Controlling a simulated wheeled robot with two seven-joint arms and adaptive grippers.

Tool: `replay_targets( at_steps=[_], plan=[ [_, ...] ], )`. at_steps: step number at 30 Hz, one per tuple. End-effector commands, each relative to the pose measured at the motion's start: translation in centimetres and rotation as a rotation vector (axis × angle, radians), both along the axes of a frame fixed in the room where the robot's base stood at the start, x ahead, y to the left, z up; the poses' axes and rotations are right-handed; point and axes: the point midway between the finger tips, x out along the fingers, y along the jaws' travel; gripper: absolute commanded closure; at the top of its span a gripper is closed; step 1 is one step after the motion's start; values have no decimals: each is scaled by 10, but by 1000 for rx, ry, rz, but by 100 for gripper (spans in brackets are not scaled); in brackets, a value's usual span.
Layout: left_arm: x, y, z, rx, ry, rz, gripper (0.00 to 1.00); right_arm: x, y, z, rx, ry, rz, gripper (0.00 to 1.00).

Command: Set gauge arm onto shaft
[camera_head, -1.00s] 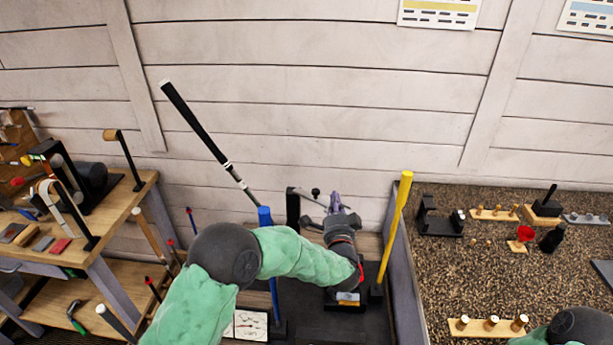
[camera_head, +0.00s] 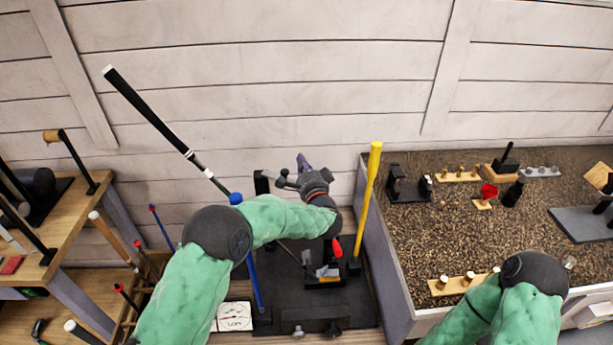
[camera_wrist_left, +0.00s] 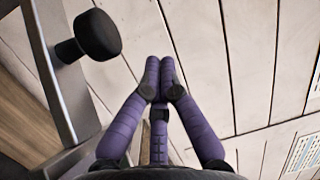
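The golf club with a black grip (camera_head: 145,108) leans up to the left, its shaft (camera_head: 205,171) sloping down behind my left arm. A dark upright post (camera_head: 262,184) with a round knob stands just left of my left gripper; it looks like the gauge arm's stand. In the left wrist view a black knob (camera_wrist_left: 97,35) on a grey arm (camera_wrist_left: 50,75) shows at left, apart from the fingers. My left gripper (camera_head: 304,163) points at the wall; its purple fingers (camera_wrist_left: 160,75) are together with nothing visible between them. My right gripper is out of view.
A blue rod (camera_head: 254,282) and a yellow post (camera_head: 368,195) stand on either side of my left forearm. A white dial card (camera_head: 234,316) lies below. The right bench (camera_head: 450,235) holds small pegs, blocks and a red cup. A wooden shelf (camera_head: 85,262) stands at left.

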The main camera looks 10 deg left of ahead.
Motion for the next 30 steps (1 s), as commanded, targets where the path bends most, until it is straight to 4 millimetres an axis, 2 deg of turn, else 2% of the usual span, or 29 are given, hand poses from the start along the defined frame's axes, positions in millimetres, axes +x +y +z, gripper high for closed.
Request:
replay_targets(
  at_steps=[12,30],
  plan=[
    [-32,15,-6,0,0,-1,100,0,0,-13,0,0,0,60],
    [-38,17,-6,0,1,-14,100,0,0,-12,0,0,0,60]
  ],
)
